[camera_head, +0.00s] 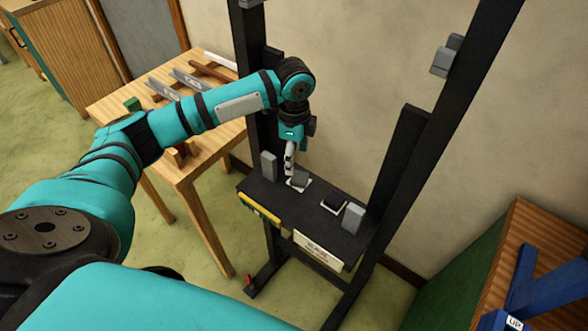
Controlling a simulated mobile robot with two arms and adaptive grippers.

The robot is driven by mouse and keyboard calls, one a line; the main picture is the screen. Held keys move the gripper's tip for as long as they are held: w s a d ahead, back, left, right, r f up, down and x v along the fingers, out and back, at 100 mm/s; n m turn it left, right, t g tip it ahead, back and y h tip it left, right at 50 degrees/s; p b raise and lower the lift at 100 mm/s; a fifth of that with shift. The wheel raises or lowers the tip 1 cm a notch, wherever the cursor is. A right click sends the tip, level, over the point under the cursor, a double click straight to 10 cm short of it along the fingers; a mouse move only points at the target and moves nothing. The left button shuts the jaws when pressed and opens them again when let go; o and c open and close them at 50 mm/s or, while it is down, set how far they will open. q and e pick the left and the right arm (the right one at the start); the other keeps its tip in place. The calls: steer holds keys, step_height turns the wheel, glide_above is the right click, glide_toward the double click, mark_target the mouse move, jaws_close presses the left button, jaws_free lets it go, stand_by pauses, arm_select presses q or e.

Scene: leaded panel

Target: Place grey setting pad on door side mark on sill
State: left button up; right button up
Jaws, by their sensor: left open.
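The grey setting pad (300,179) lies on a white-edged mark on the black sill (318,222) of the upright frame, toward the sill's left end. My left gripper (290,172) points down at the pad's left edge. It is open, and I cannot tell whether a finger touches the pad. A second white-edged mark (334,205) with a dark square on it lies farther right on the sill; I cannot tell whether that square is a pad. My right gripper is out of view.
Grey blocks stand at the sill's left end (268,165) and right end (353,217). Black posts rise beside the sill. A wooden table (190,170) with bars and small blocks stands at left. A green-sided bench (470,262) with blue parts is at lower right.

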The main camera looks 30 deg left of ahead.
arm_select(q)
step_height(320, 180, up, 5)
steer(key=shift+f, duration=0.1)
stand_by(0.7)
